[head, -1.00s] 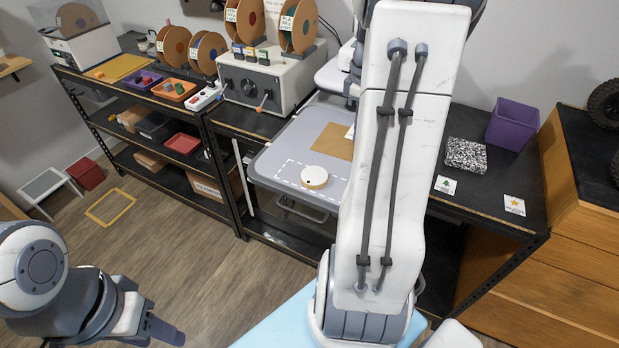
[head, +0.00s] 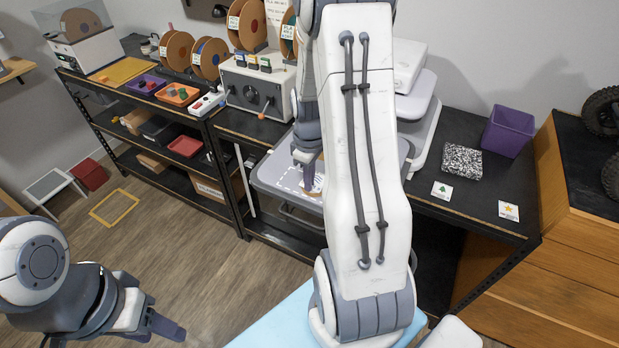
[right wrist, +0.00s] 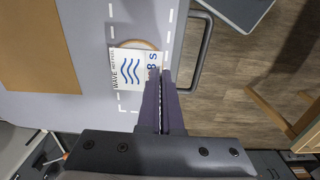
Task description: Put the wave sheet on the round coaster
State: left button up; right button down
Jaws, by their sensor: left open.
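The wave sheet (right wrist: 128,72) is a small white card with blue wavy lines and the word WAVE, seen in the right wrist view. My right gripper (right wrist: 162,74) has its fingers together on the card's edge. The card covers most of the round coaster (right wrist: 138,43), whose tan rim shows past it. I cannot tell whether card and coaster touch. In the head view my right gripper (head: 308,160) is over the coaster (head: 317,185), which is partly hidden. My left gripper (head: 160,328) is open and empty at the lower left, far from the table.
The coaster is on the grey tray (head: 270,178) with a dashed white outline. A brown sheet (right wrist: 40,45) lies on the tray too. On the black bench are a tree card (head: 441,190), a star card (head: 508,211), a speckled block (head: 461,161) and a purple bin (head: 508,131).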

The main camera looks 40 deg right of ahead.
jog(key=shift+f, duration=0.25)
jog(key=shift+f, duration=0.2)
jog(key=c, duration=1.1)
grip_release()
jog(key=shift+r, duration=0.1)
